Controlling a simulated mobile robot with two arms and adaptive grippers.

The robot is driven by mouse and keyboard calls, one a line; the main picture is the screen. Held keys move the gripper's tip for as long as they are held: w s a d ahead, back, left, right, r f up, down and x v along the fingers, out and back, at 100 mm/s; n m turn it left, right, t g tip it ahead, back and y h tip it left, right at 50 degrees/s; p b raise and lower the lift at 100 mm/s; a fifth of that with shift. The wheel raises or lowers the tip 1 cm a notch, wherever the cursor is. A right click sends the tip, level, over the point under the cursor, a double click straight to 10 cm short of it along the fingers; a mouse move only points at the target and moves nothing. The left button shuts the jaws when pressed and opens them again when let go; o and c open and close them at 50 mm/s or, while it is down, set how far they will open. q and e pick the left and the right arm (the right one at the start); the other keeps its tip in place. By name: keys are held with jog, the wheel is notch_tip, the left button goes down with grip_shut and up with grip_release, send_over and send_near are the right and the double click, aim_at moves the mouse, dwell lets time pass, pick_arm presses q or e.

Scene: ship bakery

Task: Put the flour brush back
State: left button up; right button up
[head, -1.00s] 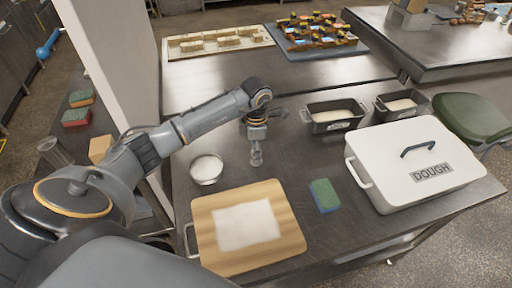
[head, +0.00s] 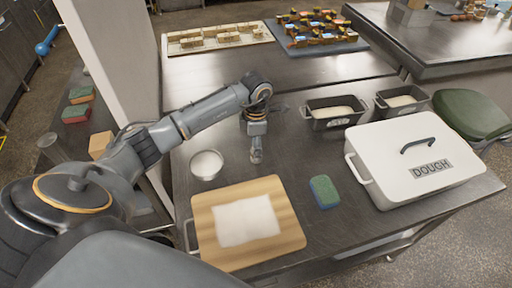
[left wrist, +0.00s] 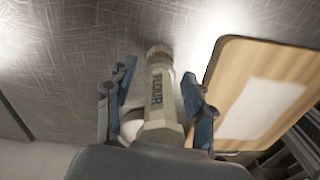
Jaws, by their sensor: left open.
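The flour brush (left wrist: 160,98) shows in the left wrist view as a pale handle with dark FLOUR lettering and a brownish far end. It lies between the two fingers of my left gripper (left wrist: 155,103), which is open, with a gap visible on the left side. In the head view my left gripper (head: 257,157) is low over the dark metal table, right of the white bowl (head: 206,165). I cannot make out the brush there. My right gripper is not in view.
A wooden board (head: 204,236) with a white sheet lies in front. A blue-green sponge (head: 324,192), a white DOUGH box (head: 415,160) and two dark tins (head: 333,124) (head: 403,113) stand to the right.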

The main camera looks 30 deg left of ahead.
pick_arm(q)
notch_tip(320, 180, up, 10)
jog(key=b, duration=0.3)
jog(key=shift+r, duration=0.65)
jog(key=shift+f, duration=0.1)
